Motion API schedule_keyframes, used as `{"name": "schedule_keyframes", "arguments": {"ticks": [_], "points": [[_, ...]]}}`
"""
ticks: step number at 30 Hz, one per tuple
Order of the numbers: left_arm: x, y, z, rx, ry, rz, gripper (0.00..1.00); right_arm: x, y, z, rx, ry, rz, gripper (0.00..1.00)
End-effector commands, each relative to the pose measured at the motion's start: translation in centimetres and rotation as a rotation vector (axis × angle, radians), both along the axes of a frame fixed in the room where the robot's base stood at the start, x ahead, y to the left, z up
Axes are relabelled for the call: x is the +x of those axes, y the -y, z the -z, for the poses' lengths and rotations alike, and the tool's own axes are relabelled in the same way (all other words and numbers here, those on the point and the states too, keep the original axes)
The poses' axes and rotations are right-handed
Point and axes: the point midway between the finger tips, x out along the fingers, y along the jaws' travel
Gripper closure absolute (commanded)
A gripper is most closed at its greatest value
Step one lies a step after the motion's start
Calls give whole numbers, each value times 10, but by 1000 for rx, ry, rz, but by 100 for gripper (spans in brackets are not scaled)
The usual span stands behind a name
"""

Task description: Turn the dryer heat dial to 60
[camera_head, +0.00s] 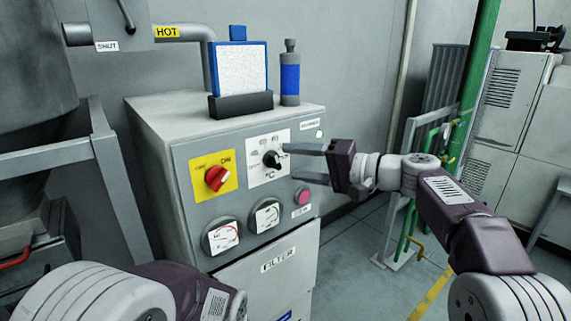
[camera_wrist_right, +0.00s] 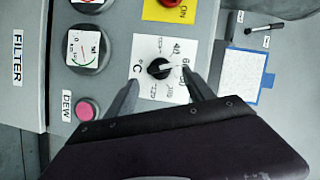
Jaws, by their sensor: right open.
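The heat dial is a black knob (camera_head: 272,159) on a white scale plate marked °C, on the front of the grey dryer cabinet (camera_head: 150,118). In the right wrist view, the knob (camera_wrist_right: 159,68) shows a pale pointer line directed roughly right, near the 60 marking; the exact reading is hard to tell. My right gripper (camera_head: 288,161) is open in front of the plate. Its fingers (camera_wrist_right: 162,84) lie on either side of the knob in the wrist view, with a gap to it; contact is not visible. My left gripper is out of view.
A red switch (camera_head: 217,178) on a yellow plate is left of the dial. Two gauges (camera_head: 221,236) and a pink button (camera_head: 303,196) sit below. A framed white board (camera_head: 240,70) and a blue-banded bottle (camera_head: 290,78) stand on top. Floor at right is partly clear.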

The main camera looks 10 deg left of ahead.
Motion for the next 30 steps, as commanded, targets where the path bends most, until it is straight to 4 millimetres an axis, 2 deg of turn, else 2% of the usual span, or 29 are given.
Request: {"name": "schedule_keyframes", "arguments": {"ticks": [3,8,18,21,23,26,27,29,30], "points": [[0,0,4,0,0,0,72,-7,26,-3,0,0,4,38],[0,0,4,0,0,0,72,-13,45,-6,0,-1,3,38],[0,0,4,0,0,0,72,-15,49,-8,1,1,0,38],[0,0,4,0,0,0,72,-27,51,-19,-1,16,4,38],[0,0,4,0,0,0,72,-38,56,11,-62,-44,11,38],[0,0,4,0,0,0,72,-54,74,87,-240,-166,57,38],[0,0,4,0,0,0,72,-64,85,119,-322,-214,77,38],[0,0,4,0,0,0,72,-81,104,166,-444,-286,104,38],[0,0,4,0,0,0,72,-96,118,197,-530,-328,117,38]]}}
